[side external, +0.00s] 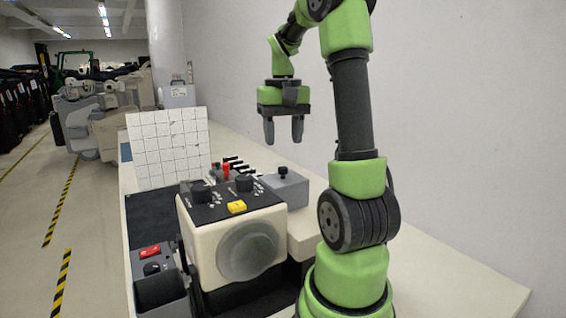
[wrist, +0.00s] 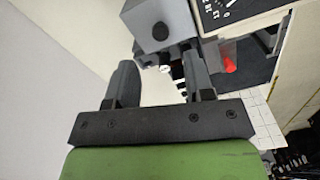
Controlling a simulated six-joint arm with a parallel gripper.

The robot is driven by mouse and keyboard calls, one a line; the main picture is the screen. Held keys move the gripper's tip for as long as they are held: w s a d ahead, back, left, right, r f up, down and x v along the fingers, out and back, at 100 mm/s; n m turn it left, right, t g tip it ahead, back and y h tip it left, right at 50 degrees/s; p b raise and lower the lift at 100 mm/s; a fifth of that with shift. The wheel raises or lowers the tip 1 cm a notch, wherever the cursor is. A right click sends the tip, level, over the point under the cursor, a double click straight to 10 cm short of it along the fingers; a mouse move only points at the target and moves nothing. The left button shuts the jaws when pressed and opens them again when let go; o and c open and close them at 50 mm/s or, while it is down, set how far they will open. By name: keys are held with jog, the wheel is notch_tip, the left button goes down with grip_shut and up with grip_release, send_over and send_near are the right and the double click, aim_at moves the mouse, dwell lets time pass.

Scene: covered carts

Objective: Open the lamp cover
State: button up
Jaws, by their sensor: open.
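A cream box (side external: 200,245) with a black top panel stands in the middle of the side view. A round, translucent grey cover (side external: 246,252), which looks like the lamp cover, sits flat against its front face and appears closed. In the wrist view only a corner of the box's panel (wrist: 222,12) shows, and the round cover is out of view. My gripper (side external: 284,138) hangs above and behind the box, fingers down, open and empty, well apart from everything. Its two fingers also show in the wrist view (wrist: 160,78).
A grey box with a black knob (side external: 285,188) stands right of the cream box; it also shows in the wrist view (wrist: 158,22). Red and black levers (side external: 228,170) and a white tiled panel (side external: 168,148) stand behind. A grey unit with a red switch (side external: 150,251) is at left.

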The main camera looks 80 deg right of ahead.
aim_at(283, 168)
notch_tip(283, 168, down, 6)
jog(key=shift+f, duration=0.15)
dwell(0.3)
